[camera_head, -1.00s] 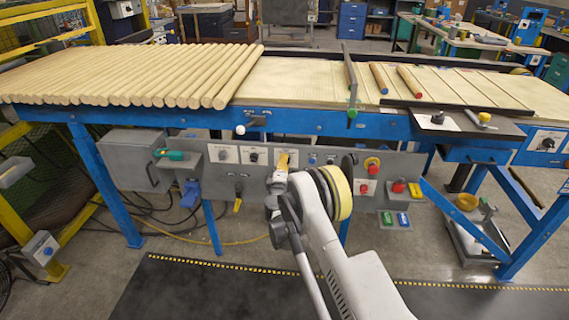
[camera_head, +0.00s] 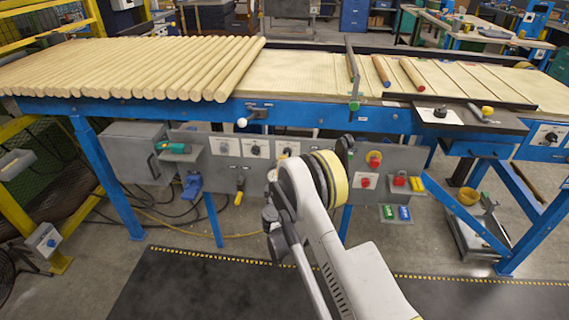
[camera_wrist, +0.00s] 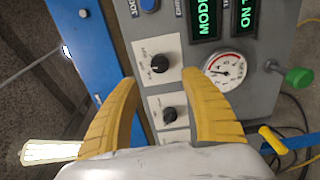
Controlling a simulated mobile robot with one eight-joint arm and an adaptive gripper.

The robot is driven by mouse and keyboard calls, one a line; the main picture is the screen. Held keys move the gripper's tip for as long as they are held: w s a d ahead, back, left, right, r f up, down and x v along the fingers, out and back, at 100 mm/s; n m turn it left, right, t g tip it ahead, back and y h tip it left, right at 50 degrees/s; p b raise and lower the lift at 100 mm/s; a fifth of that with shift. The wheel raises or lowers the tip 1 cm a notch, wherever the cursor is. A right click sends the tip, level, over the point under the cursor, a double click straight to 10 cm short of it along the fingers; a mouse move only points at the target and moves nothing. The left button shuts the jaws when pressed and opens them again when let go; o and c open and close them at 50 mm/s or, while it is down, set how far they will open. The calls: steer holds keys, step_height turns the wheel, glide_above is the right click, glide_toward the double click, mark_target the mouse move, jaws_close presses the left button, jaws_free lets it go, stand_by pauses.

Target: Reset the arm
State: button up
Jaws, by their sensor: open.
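My arm (camera_head: 322,228) reaches up and forward from the bottom of the head view toward the grey control panel (camera_head: 268,160) under the blue line. My gripper is hidden behind my own arm in that view. In the wrist view my gripper (camera_wrist: 165,85) shows two yellow fingers spread wide with nothing between them but the panel behind. An upper black knob (camera_wrist: 160,63) and a lower black knob (camera_wrist: 170,114) appear in the gap, beyond the fingers. I cannot tell how far the fingertips are from the panel.
Wooden rods (camera_head: 150,66) cover the conveyor's left part. A dark mat (camera_head: 200,285) covers the floor.

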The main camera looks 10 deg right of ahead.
stand_by(0.3)
steer(key=s+d+r+m+g+h, duration=0.15)
steer(key=d+r+m, duration=0.25)
steer(key=r, duration=0.7)
steer(key=s+d+r+m+g+y, duration=0.1)
steer(key=s+d+r+m+g, duration=0.3)
steer(key=s+r, duration=0.6)
steer(key=s+a+m+g+y, duration=0.2)
steer(key=s+m+y, duration=0.1)
steer(key=s, duration=1.4)
steer(key=s+a+m+g+y, duration=0.2)
steer(key=s+a+m+y, duration=0.1)
steer(key=s, duration=1.5)
steer(key=shift+f+g, duration=0.2)
steer(key=shift+g, duration=0.15)
